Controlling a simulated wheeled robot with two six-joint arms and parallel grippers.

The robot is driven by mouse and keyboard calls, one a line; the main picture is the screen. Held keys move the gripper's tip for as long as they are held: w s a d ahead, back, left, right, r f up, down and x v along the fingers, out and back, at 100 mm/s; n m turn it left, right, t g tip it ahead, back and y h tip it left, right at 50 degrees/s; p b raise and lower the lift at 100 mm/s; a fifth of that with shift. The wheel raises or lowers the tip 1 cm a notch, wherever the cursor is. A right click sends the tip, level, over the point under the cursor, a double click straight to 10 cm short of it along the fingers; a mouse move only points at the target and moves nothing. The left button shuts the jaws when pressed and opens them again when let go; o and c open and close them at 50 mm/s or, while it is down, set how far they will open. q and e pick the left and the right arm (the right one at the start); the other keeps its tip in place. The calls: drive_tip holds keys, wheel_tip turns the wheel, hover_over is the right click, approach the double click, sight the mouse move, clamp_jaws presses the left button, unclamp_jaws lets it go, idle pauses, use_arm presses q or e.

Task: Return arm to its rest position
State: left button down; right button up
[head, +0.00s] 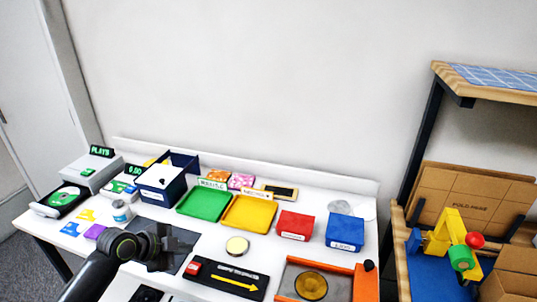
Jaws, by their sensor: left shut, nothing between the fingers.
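My left gripper (178,246) shows at the end of my dark arm, which comes in from the bottom left. It is shut and empty, over the dark mat (160,228) on the white table (210,240). The dark fingers blend with the mat behind them. My right gripper is not in view.
Behind stand a green tray (204,205), a yellow tray (249,212), a red box (294,226) and a blue box (345,232). A wooden shelf (500,88) stands at right.

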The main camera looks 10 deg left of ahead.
use_arm(q)
drive_tip(key=s+d+f+n+g+y, duration=0.1)
drive_tip(key=s+d+f+n, duration=0.15)
drive_tip(key=s, duration=0.35)
drive_tip(key=s+d+f+n+g+y, duration=0.1)
drive_tip(key=s+f+n, duration=0.25)
drive_tip(key=s, duration=0.25)
drive_tip(key=s+n+g+y, duration=0.2)
drive_tip(key=s+n+y, duration=0.2)
drive_tip(key=s+n, duration=0.9)
drive_tip(key=s+a+f+m+g, duration=0.1)
drive_tip(key=s+f+m, duration=0.1)
drive_tip(key=f, duration=1)
drive_tip(key=s+a+f+m+g, duration=0.1)
drive_tip(key=s+f+m, duration=0.1)
drive_tip(key=f, duration=1.1)
drive_tip(key=s+d+f+b, duration=0.1)
drive_tip(key=s+f, duration=1.4)
drive_tip(key=f, duration=0.2)
drive_tip(key=shift+d+f+g+h+b, duration=0.25)
drive_tip(key=shift+f+g+h+b, duration=0.05)
drive_tip(key=shift+f+g+b, duration=0.1)
drive_tip(key=shift+s, duration=0.1)
